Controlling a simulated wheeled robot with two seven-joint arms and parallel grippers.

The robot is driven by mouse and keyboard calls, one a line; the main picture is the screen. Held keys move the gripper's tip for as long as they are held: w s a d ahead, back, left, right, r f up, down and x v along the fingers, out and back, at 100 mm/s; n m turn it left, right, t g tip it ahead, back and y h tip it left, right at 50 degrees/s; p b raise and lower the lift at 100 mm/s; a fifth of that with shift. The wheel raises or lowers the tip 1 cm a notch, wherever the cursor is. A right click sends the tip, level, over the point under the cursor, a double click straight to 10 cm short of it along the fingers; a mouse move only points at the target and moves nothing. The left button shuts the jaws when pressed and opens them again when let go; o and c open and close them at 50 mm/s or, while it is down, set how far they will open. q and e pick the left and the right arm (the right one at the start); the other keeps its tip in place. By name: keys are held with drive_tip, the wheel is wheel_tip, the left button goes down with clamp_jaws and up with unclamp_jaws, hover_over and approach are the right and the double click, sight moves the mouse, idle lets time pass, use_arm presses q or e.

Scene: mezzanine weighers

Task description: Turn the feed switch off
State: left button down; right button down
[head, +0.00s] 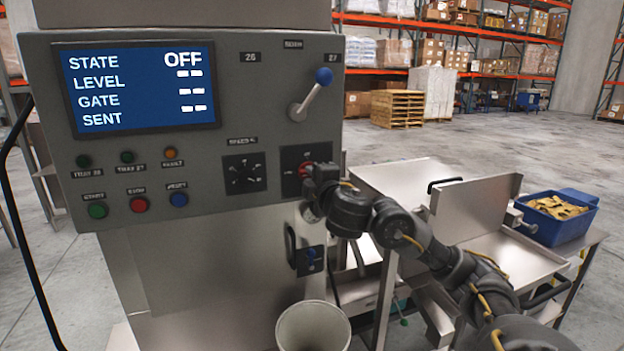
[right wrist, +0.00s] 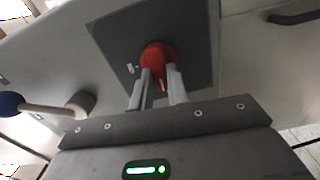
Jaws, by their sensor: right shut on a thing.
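A red rotary switch knob (head: 305,169) sits on a dark square plate at the lower right of the grey control panel (head: 215,190). Its label is too small to read. My right gripper (head: 313,180) is at this knob, partly covering it. In the right wrist view the two fingers (right wrist: 161,88) are shut on the red knob (right wrist: 157,55), one on each side. The panel's blue screen (head: 135,87) reads STATE OFF, with LEVEL, GATE and SENT below. My left gripper is not in view.
A blue-ended lever (head: 312,95) sticks out above the knob. A black selector plate (head: 244,174) is to its left, with several coloured buttons further left. Metal trays and a blue crate (head: 556,222) stand right.

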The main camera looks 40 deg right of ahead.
drive_tip(key=shift+n, duration=0.6)
drive_tip(key=c, duration=1.4)
unclamp_jaws()
drive_tip(key=shift+o, duration=0.2)
